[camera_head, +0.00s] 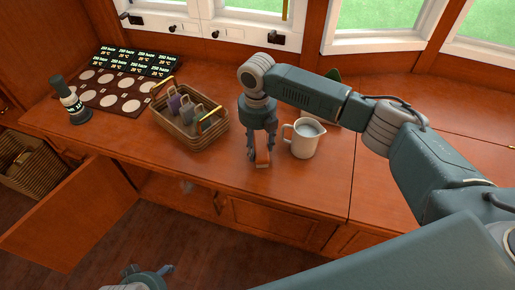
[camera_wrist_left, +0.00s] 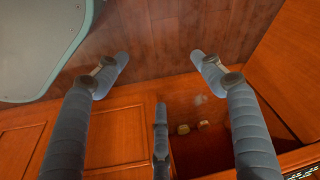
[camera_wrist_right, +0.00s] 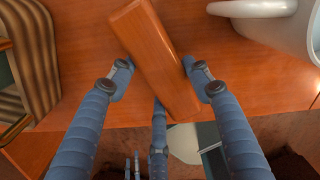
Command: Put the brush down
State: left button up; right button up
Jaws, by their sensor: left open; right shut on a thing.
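The brush shows as an orange-brown wooden block (camera_head: 263,158) at the front of the wooden counter (camera_head: 310,175). My right gripper (camera_head: 260,150) points down and is shut on it. In the right wrist view the brush (camera_wrist_right: 158,62) lies slantwise between the two fingers. I cannot tell whether its underside touches the counter; no bristles show. My left gripper (camera_wrist_left: 160,58) is open and empty, over the floor and an open cupboard. Only part of it shows at the bottom of the head view.
A white pitcher (camera_head: 304,139) stands close right of my right gripper. A wicker basket (camera_head: 190,140) with bags stands to its left. A cupboard door (camera_head: 75,215) hangs open below.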

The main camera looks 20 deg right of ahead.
aim_at(257, 144)
jog(key=shift+f, duration=0.65)
pick_arm(q)
jog(key=shift+r, duration=0.45)
pick_arm(e)
jog(key=shift+r, duration=0.1)
jog(key=o, duration=1)
pick_arm(q)
jog(key=shift+s+f, duration=0.1)
pick_arm(e)
jog(key=shift+r, duration=0.3)
pick_arm(q)
notch_tip(257, 144, down, 9)
jog(key=s+p, duration=0.1)
jog(key=p, duration=0.1)
jog(key=shift+g+p, duration=0.3)
pick_arm(e)
notch_tip(257, 144, up, 11)
jog(key=shift+r, duration=0.2)
